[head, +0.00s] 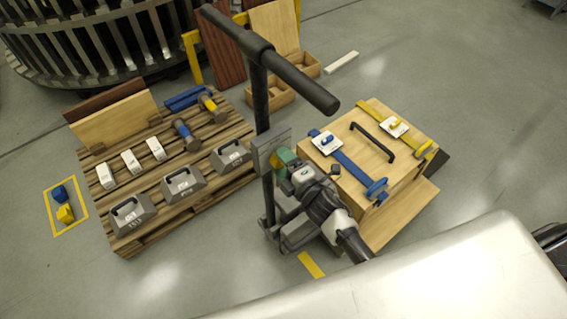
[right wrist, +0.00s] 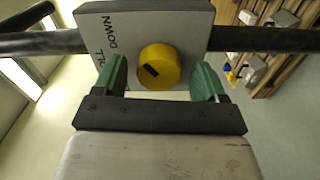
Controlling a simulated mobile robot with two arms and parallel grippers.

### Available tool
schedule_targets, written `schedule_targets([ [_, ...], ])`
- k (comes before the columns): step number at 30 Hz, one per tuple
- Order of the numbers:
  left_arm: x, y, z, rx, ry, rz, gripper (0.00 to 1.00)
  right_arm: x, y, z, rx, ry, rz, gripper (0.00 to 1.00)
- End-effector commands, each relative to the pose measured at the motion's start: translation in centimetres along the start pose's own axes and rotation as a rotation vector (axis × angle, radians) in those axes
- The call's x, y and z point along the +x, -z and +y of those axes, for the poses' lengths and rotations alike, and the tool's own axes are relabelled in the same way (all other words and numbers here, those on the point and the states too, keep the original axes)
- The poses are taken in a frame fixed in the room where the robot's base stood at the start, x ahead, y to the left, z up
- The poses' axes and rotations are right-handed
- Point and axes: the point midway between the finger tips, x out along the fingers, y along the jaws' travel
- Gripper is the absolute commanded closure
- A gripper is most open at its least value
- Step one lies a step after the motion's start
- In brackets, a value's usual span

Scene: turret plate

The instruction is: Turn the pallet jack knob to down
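The pallet jack knob (right wrist: 168,62) is yellow and round with a short black mark on its left part. It sits on a grey panel (right wrist: 180,16) whose printed words include "DOWN"; another word is partly hidden by a finger. My right gripper (head: 281,158) is at the panel (head: 266,148) on the jack's handle column. In the right wrist view its two green fingers are open, one on each side of the knob, with gaps between them and it. In the head view the knob is mostly hidden by the gripper. My left gripper is not in view.
The jack's dark T-handle (head: 300,80) rises above the panel. A wooden crate (head: 375,185) with blue and yellow straps stands to the right. A wooden pallet (head: 215,135) with grey weights and white blocks lies to the left. Open floor (head: 480,110) is at the right.

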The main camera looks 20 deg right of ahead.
Motion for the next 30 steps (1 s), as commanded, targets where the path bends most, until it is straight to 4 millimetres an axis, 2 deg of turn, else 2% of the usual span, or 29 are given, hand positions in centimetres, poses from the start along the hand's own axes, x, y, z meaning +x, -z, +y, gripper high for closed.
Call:
schedule_targets([
  [7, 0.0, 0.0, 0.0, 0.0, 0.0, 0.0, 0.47, 0.0, 0.0, 0.0, -0.001, -0.001, 0.001, 0.26],
  [11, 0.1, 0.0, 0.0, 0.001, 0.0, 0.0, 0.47, -0.8, 0.0, -0.1, -0.002, 0.001, 0.0, 0.26],
  [24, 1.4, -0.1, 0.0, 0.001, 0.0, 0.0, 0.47, -8.9, 0.0, -0.2, -0.001, 0.002, 0.001, 0.26],
  [30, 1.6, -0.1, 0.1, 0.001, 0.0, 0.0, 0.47, -10.6, 0.0, -0.1, -0.001, 0.0, 0.0, 0.26],
])
